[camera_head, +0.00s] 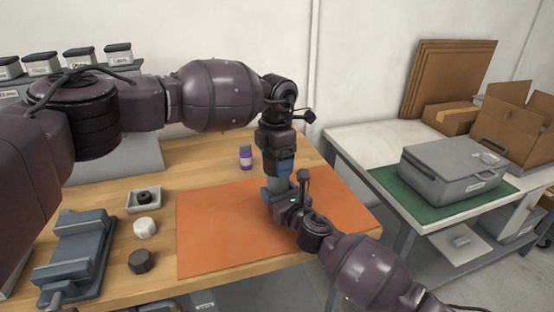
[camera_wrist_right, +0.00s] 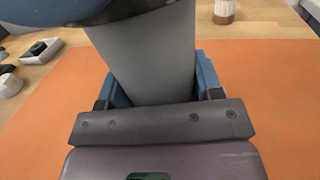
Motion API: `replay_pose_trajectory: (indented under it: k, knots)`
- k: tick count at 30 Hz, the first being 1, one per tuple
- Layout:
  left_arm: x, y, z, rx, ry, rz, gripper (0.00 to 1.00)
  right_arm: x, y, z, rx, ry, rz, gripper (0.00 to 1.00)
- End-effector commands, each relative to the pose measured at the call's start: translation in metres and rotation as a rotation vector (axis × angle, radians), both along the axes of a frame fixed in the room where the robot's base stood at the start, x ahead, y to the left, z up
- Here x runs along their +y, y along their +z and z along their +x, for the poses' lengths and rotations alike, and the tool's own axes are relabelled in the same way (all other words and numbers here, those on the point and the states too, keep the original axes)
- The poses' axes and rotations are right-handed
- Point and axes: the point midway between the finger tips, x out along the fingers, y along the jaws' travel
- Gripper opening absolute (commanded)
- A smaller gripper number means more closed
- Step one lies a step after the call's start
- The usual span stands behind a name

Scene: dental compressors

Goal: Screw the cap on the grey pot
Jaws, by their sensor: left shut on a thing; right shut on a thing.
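The grey pot (camera_wrist_right: 150,60) stands upright between the blue fingers of my right gripper (camera_wrist_right: 153,92), which is shut around its body. In the head view the pot (camera_head: 278,184) shows as a short grey piece above my right gripper (camera_head: 280,200), over the orange mat. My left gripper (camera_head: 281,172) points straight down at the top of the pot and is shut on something. What it holds is hidden by the fingers; I cannot make out the cap or whether it touches the pot's rim. Blue and dark gripper parts cross the top of the wrist view.
The orange mat (camera_head: 215,230) is mostly bare. To its left are a white knob-like piece (camera_head: 145,228), a dark round piece (camera_head: 141,261), a small tray (camera_head: 144,200) and a blue-grey vise (camera_head: 77,255). A purple bottle (camera_head: 245,157) stands behind the mat.

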Motion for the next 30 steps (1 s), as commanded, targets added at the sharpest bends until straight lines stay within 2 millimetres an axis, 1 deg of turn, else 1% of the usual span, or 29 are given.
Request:
replay_pose_trajectory:
  k: [3, 30]
  knots:
    - [0.0000, 0.0011, 0.0008, -0.001, -0.162, -0.002, 0.52, -0.0002, 0.0001, 0.0000, 0.000, 0.000, 0.000, 0.00]
    - [-0.0020, 0.0006, 0.0047, -0.002, -1.436, -0.002, 0.52, -0.0002, -0.0002, -0.0001, 0.001, 0.000, 0.000, 0.00]
